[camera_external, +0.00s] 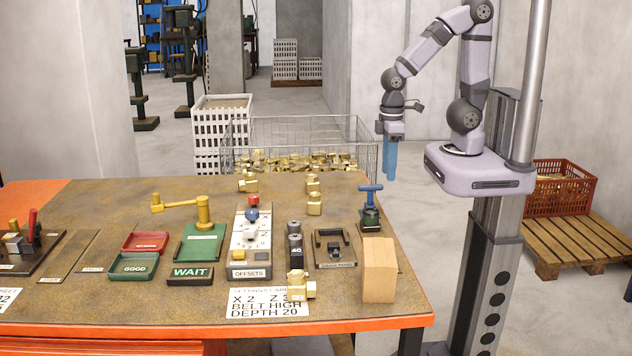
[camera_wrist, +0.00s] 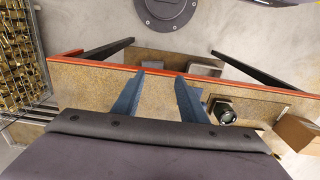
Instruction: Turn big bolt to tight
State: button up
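No part is labelled as the big bolt. A blue T-shaped handle (camera_external: 371,190) stands upright on a dark green base (camera_external: 370,219) at the table's back right; it may be the big bolt, but I cannot tell whether it is tight. My gripper (camera_external: 390,160) hangs fingers down beyond the table's far right edge, apart from the handle, to its right and higher in the picture. In the wrist view my gripper (camera_wrist: 157,90) shows two blue fingers spread apart with nothing between them. A round dark part (camera_wrist: 222,112) lies right of the fingers; what it is stays unclear.
A cardboard box (camera_external: 379,270) stands at the table's right front. A wire basket of brass parts (camera_external: 300,160) is behind the table. Air around my gripper looks free.

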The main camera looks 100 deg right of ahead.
notch_tip(320, 180, up, 6)
jog(key=w+a+r+n, duration=0.3)
jog(key=w+a+n, duration=0.15)
jog(key=w, duration=0.35)
jog(key=n, duration=1.4)
send_over(336, 253)
notch_tip(336, 253, down, 3)
jog(key=shift+m, duration=0.25)
jog(key=f, duration=0.4)
jog(key=shift+d+b, duration=0.4)
jog(key=shift+f+p, duration=1.05)
jog(key=shift+f, duration=3.15)
jog(key=shift+c, duration=0.4)
grip_shut()
